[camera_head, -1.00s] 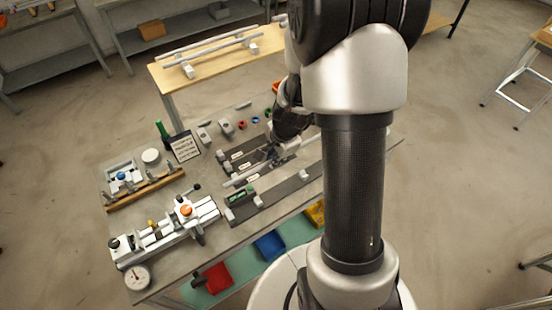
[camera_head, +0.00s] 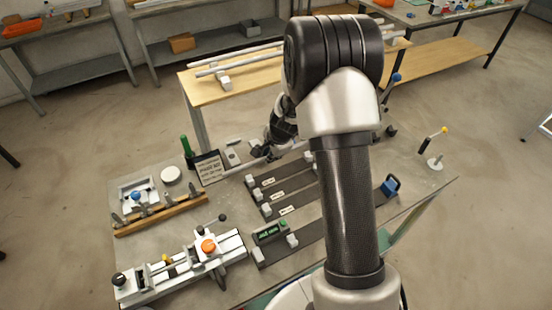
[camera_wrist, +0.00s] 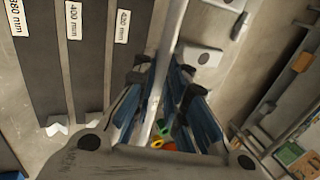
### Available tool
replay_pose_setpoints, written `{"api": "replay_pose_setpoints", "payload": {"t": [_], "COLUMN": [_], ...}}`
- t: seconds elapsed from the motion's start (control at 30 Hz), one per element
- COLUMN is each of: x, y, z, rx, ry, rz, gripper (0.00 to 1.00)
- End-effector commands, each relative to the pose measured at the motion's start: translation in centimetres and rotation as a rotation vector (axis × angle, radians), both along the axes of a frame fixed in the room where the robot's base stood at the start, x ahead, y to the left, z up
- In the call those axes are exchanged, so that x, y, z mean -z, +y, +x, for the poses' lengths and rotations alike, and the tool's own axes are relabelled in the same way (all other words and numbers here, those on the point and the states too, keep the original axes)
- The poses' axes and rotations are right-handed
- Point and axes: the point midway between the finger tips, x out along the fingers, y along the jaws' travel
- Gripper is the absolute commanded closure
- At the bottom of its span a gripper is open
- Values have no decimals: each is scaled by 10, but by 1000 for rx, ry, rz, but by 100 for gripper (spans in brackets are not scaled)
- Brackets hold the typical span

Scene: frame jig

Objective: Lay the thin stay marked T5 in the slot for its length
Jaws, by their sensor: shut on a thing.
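My gripper (camera_head: 269,151) is over the back of the bench, behind the jig slots. In the wrist view my gripper (camera_wrist: 163,85) has its blue fingers shut on a thin light-grey stay (camera_wrist: 170,45), which runs lengthwise up the picture. No T5 mark is readable. Three dark slots lie left of the stay in the wrist view, with labels reading 380 mm (camera_wrist: 17,17), 400 mm (camera_wrist: 74,20) and 420 mm (camera_wrist: 122,25). The stay is beside the 420 mm strip, not in a slot. In the head view, my arm partly covers the slot strips (camera_head: 300,179).
White end blocks (camera_head: 267,210) stand on the strips. A clamp fixture with an orange knob (camera_head: 208,246) is front left. Coloured rings (camera_wrist: 162,128) show below the fingers.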

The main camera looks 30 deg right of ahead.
Motion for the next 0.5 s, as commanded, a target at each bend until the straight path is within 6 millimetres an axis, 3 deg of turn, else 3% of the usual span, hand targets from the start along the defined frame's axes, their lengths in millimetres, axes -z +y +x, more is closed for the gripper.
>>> {"api": "replay_pose_setpoints", "payload": {"t": [0.5], "x": [29], "y": [0], "z": [1], "rx": [0], "ry": [-1], "rz": [0], "gripper": [100]}}
